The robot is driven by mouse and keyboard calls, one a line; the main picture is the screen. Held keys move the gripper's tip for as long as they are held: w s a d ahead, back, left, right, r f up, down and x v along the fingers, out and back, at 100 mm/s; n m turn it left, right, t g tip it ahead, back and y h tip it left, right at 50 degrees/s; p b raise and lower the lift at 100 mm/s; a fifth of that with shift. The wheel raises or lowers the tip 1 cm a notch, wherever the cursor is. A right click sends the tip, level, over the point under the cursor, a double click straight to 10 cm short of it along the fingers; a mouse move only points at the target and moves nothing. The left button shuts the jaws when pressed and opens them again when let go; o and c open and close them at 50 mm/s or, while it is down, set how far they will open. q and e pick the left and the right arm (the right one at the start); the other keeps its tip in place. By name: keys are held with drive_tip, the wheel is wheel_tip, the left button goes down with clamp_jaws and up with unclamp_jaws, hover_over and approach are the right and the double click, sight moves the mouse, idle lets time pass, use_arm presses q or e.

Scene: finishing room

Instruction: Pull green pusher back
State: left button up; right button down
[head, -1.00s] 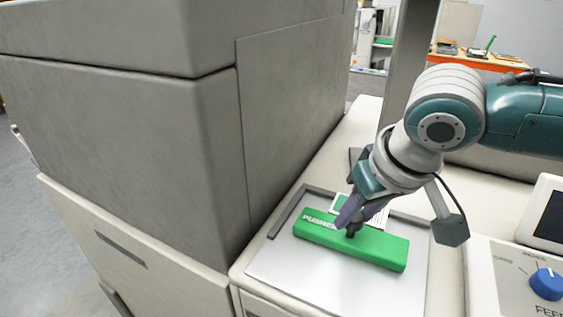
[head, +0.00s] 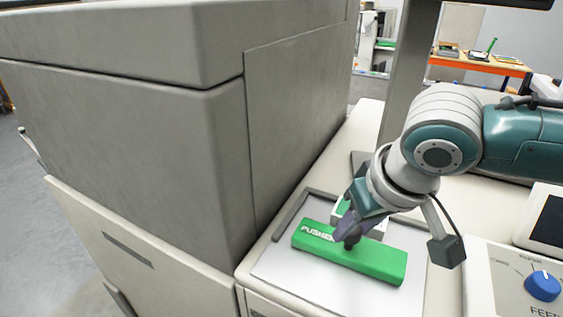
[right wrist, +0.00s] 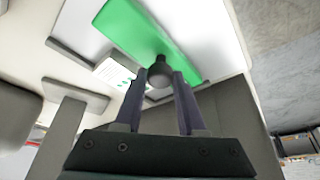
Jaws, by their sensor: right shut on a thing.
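The green pusher (head: 380,262) is a long bar lettered "PUSHER", lying across a pale metal tray (head: 290,278). My right gripper (head: 348,240) comes down onto its middle from behind. In the right wrist view its fingers (right wrist: 160,76) are shut on the dark round knob (right wrist: 159,80) of the pusher, and the green bar (right wrist: 145,32) lies beyond the fingertips. A white card with green marks (head: 372,222) lies behind the pusher, partly hidden by the gripper. My left gripper is not in view.
A large grey machine housing (head: 150,140) stands close left of the tray. A grey post (head: 408,80) rises behind. A panel with a blue knob (head: 542,286) and a screen (head: 548,222) is at the right. Bare tray surface lies in front of the pusher.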

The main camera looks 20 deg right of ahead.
drive_tip(key=s+a+p, duration=0.1)
drive_tip(key=s+a, duration=0.1)
drive_tip(key=s+a+p, duration=0.1)
drive_tip(key=a, duration=0.1)
drive_tip(key=shift+s+a+r+p, duration=0.15)
drive_tip(key=shift+s+p, duration=0.2)
drive_tip(key=shift+a, duration=0.1)
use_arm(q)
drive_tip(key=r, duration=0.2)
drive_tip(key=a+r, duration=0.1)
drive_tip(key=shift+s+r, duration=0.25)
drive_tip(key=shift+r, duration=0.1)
use_arm(e)
drive_tip(key=c, duration=0.5)
unclamp_jaws()
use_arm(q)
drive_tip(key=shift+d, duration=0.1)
